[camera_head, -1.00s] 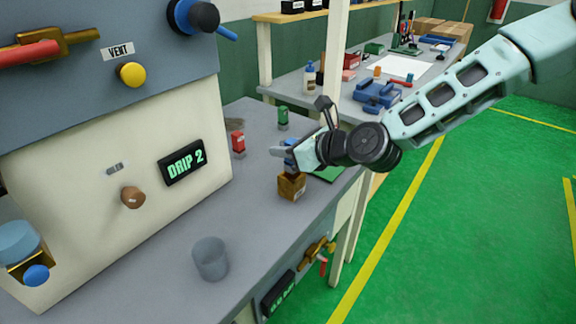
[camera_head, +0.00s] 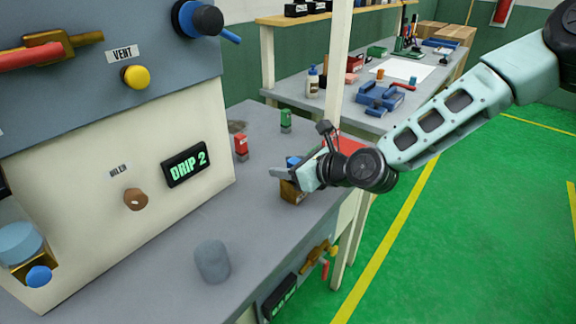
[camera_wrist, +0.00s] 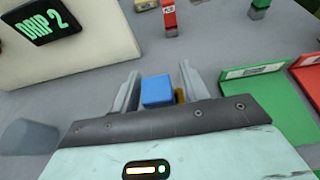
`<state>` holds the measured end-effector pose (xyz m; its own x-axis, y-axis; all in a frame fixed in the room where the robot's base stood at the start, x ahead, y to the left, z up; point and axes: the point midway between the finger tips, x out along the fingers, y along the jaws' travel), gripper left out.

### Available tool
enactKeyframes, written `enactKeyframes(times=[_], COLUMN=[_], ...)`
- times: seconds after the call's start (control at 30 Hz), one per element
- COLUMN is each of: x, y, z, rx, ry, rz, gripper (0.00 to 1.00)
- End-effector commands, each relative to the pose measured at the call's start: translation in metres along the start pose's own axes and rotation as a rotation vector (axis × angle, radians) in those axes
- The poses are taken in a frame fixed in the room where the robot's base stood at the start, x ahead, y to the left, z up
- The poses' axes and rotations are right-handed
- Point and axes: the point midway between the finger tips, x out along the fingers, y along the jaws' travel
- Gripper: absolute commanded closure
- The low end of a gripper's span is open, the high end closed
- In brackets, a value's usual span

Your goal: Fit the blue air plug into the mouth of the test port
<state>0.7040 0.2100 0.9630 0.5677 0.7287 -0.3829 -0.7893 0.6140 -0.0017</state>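The blue air plug (camera_head: 293,161) shows as a small blue top just above my gripper (camera_head: 283,174). In the wrist view the plug (camera_wrist: 157,90) lies between the two fingers of my gripper (camera_wrist: 160,84), with a narrow gap on its right side, so the fingers look open around it. A brass block (camera_head: 290,192) stands on the bench right below the plug, and a bit of it (camera_wrist: 181,95) shows beside the plug in the wrist view. The plug's lower part is hidden. I cannot tell how deep it sits in the block, or whether the block is the test port.
A red fitting (camera_head: 241,146) and a green fitting (camera_head: 286,120) stand behind on the bench. A grey cup (camera_head: 212,261) stands in front. The panel with the DRIP 2 display (camera_head: 186,165) rises at left. Green (camera_wrist: 270,100) and red (camera_wrist: 308,75) trays lie at right.

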Motion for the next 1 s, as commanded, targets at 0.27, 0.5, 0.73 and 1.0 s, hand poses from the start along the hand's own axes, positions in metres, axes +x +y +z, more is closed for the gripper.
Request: enactKeyframes(times=[0.27,0.5,0.73,1.0], x=[-0.012,-0.060,-0.101,-0.121], y=[-0.001,-0.002,-0.001,0.000], z=[0.002,0.002,0.003,0.003], rx=[0.002,0.002,0.002,0.000], ry=[0.001,0.001,0.001,0.000], rz=[-0.002,-0.003,-0.002,-0.001], gripper=[0.55,0.55,0.55,0.55])
